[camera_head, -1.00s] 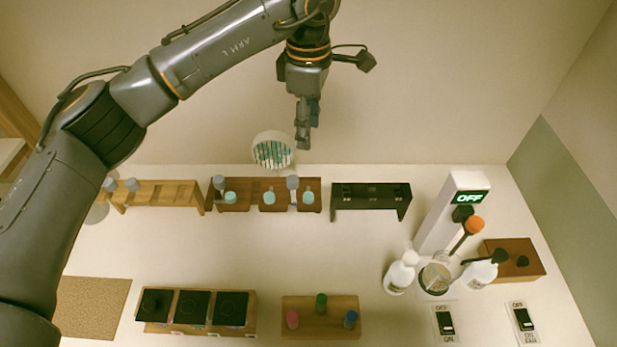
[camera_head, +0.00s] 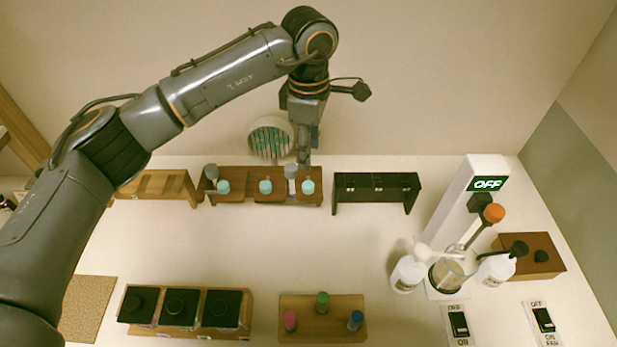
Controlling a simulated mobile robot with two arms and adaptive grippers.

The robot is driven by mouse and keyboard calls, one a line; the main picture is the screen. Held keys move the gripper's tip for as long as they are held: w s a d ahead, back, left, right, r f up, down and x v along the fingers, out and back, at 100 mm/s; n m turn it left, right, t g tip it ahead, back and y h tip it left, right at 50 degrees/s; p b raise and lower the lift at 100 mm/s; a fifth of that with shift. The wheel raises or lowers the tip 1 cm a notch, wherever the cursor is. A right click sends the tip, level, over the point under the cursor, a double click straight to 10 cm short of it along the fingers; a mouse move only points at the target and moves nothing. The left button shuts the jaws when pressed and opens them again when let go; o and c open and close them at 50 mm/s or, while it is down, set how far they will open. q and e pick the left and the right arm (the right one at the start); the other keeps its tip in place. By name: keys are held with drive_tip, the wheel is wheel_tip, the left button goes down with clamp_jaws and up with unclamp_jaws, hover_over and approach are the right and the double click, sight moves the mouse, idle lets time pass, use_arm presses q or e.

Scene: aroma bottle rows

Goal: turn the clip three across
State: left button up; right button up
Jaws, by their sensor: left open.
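My left gripper (camera_head: 304,163) points down at the right end of the brown wooden rack (camera_head: 240,171), just above or behind the third teal-capped bottle (camera_head: 308,187). Its fingers are open, and I see nothing held between them. Whether they touch anything is unclear. Two more teal-capped bottles, a left one (camera_head: 223,187) and a middle one (camera_head: 265,187), stand in the same rack. A grey-topped piece (camera_head: 291,171) stands just left of the third bottle, and another (camera_head: 211,171) at the rack's left end. I cannot tell which part is the clip. My right gripper is out of view.
A black rack (camera_head: 376,182) stands right of the brown one. The table's middle is clear.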

sight(309, 184)
use_arm(q)
wheel_tip(309, 184, down, 9)
drive_tip(key=p, duration=0.3)
drive_tip(key=shift+f, duration=0.6)
clamp_jaws()
